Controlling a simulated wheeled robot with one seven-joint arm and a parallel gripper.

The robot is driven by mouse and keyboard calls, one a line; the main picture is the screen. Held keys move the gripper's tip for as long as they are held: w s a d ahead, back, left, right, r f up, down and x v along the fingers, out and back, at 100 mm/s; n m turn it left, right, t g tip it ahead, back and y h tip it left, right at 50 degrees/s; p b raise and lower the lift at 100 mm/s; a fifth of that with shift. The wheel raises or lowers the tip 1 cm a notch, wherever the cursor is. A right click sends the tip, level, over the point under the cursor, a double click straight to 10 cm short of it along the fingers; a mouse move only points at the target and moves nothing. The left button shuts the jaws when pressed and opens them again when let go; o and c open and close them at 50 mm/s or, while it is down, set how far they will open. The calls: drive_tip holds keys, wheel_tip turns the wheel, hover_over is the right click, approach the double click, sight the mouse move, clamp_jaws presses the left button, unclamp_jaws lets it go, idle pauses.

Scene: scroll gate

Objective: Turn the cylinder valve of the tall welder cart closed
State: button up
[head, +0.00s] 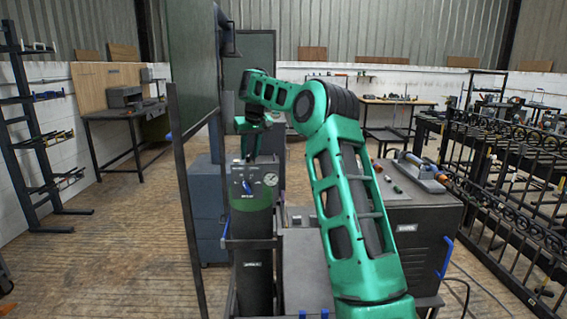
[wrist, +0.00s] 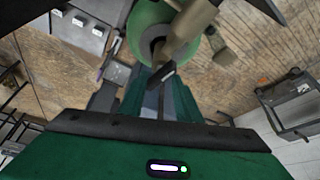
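The tall cart's gas cylinder (head: 252,222) stands upright in the head view, with a green upper part and a dark lower part. At its top are a round pale gauge (head: 270,179) and a small blue part (head: 247,187). My gripper (head: 249,154) hangs just above the cylinder top, pointing down, and hides the valve there. In the wrist view a green ring-shaped surface (wrist: 148,17) shows at the top, with a blurred brass-coloured fitting (wrist: 187,27) in front of it. I cannot tell whether my gripper touches the valve or how far its fingers are apart.
A dark welder box (head: 425,240) with loose small items on top stands right of the cylinder. A green upright panel (head: 193,65) on a dark post stands close at left. Black railings (head: 500,185) fill the right side. Wooden floor is open at left.

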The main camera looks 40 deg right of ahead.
drive_tip(key=n+y, duration=0.1)
drive_tip(key=n, duration=0.2)
drive_tip(key=shift+d+n, duration=0.15)
drive_tip(key=shift+n, duration=0.15)
drive_tip(key=n+y, duration=0.1)
drive_tip(key=n, duration=0.2)
drive_tip(key=shift+w+n+g+y, duration=0.1)
drive_tip(key=shift+n+g+y, duration=0.2)
drive_tip(key=shift+n+y, duration=0.1)
drive_tip(key=v, duration=1.1)
drive_tip(key=s+a+f+m+g+h, duration=0.1)
drive_tip(key=s+a+f+m, duration=0.1)
drive_tip(key=s, duration=1)
drive_tip(key=s+a+f+m+g+h, duration=0.2)
drive_tip(key=s+a+m, duration=0.1)
drive_tip(key=s, duration=0.9)
drive_tip(key=shift+s+a+f+m, duration=0.35)
drive_tip(key=shift+s+a+m, duration=0.05)
drive_tip(key=shift+a, duration=0.35)
